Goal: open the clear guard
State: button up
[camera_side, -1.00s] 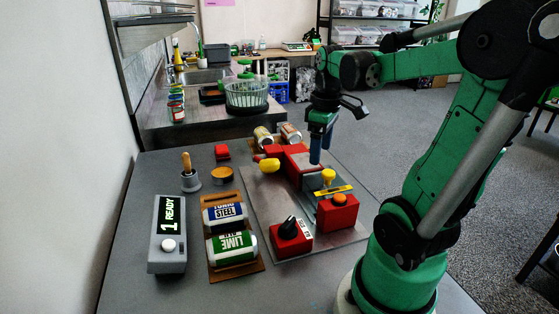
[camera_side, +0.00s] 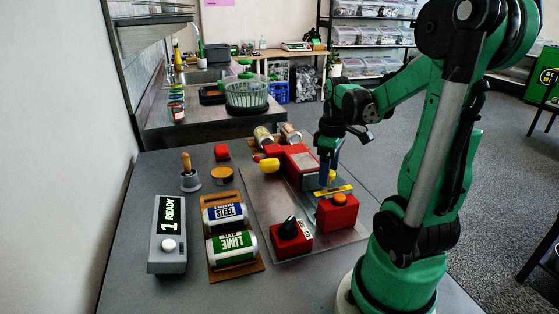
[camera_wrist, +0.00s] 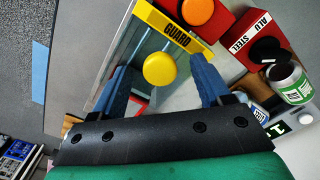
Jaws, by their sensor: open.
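The clear guard shows by its yellow strip marked GUARD (camera_wrist: 178,32), which lies in front of a red box; the strip also shows in the side view (camera_side: 333,191). Its see-through panel is hard to make out. A round yellow knob (camera_wrist: 160,70) stands by the strip. My gripper (camera_side: 327,179) is low at the guard, pointing down. In the wrist view its two blue fingers are apart, one on each side of the knob, with gaps visible. Whether either finger touches the knob cannot be told. In the side view the fingers partly hide the knob.
A red box with an orange button (camera_side: 340,199) stands just in front of the strip. A red box with a black dial (camera_side: 291,231) is to its left. Labelled cans (camera_side: 231,246) lie on a brown rack. A grey display box (camera_side: 167,235) reads "1 READY".

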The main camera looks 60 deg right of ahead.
grip_shut()
dwell(1.3)
